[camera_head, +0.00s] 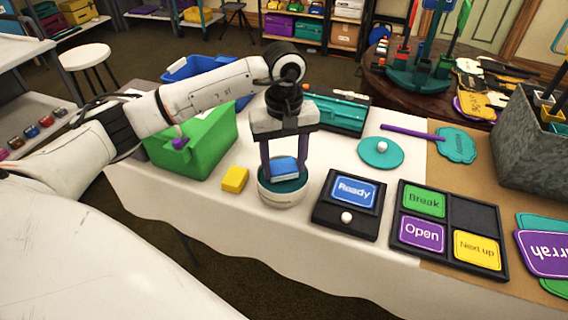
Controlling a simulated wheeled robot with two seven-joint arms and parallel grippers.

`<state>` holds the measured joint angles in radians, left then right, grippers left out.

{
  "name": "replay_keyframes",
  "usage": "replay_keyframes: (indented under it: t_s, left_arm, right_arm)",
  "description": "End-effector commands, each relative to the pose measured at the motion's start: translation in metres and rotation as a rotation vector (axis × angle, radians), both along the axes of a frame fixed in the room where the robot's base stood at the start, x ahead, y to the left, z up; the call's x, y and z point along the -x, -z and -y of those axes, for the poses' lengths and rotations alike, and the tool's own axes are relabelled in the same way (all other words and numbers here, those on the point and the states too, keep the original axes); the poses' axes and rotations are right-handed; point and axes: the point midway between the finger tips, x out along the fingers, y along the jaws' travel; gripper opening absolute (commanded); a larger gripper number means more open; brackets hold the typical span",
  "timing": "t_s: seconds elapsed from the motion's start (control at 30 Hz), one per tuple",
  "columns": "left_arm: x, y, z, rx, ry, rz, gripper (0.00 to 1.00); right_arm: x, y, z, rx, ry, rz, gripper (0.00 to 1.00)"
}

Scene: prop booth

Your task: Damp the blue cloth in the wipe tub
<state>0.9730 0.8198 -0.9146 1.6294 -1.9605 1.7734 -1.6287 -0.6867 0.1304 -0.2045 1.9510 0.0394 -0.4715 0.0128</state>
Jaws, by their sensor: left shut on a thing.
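My left gripper (285,160) points down over the round white wipe tub (282,193), which has a teal inside. It is shut on the blue cloth (284,168), a small folded block. The cloth is at the tub's opening, between the fingers. I cannot tell whether it touches the teal surface. My right gripper is not in view.
A yellow block (235,179) lies left of the tub and a green bin (196,146) stands behind it. A black stand with a "Ready" card (353,191) and a card tray (449,229) are to the right. A teal disc (380,154) lies behind.

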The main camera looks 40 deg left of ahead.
Motion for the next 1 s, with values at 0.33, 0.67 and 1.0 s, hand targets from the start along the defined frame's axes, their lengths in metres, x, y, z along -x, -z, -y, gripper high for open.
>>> replay_keyframes:
  t_s: [0.33, 0.67, 1.0]
  left_arm:
    - [0.000, -0.032, 0.000, -0.001, 0.000, 0.002, 0.34]
    - [0.000, -0.058, 0.000, -0.001, 0.000, 0.002, 0.34]
    - [0.000, -0.061, 0.000, 0.000, 0.000, 0.001, 0.34]
  right_arm:
    - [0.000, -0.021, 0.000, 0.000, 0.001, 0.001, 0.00]
    - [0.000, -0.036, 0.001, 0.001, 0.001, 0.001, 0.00]
    - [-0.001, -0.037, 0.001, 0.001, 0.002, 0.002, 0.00]
